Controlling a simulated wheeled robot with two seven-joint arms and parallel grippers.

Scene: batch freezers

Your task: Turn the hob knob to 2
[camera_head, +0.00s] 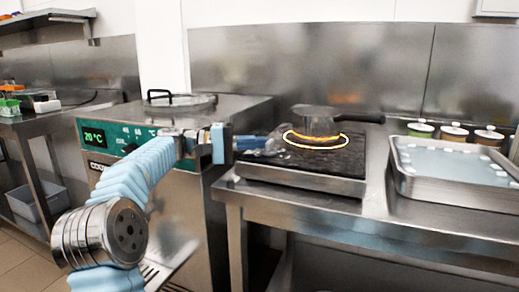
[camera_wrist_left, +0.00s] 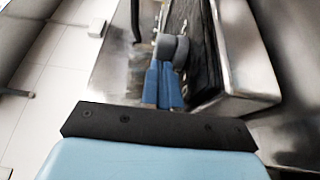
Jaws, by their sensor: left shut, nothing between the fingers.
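The hob (camera_head: 300,182) is a low steel box with a black top and a glowing orange ring. A small pan (camera_head: 318,125) with a dark handle sits on the ring. My left gripper (camera_head: 262,143) is at the hob's left end, shut and empty. In the left wrist view its blue fingers (camera_wrist_left: 164,86) lie close together. A grey round piece (camera_wrist_left: 172,48), which looks like the hob knob, is right at their tips; I cannot tell whether they touch. The knob's numbers cannot be read. My right gripper is out of view.
A steel machine (camera_head: 230,105) with a green panel reading 20 °C stands left of the hob, behind my left arm. A metal tray (camera_head: 440,187) and several small tubs are on the right of the steel counter (camera_head: 350,215).

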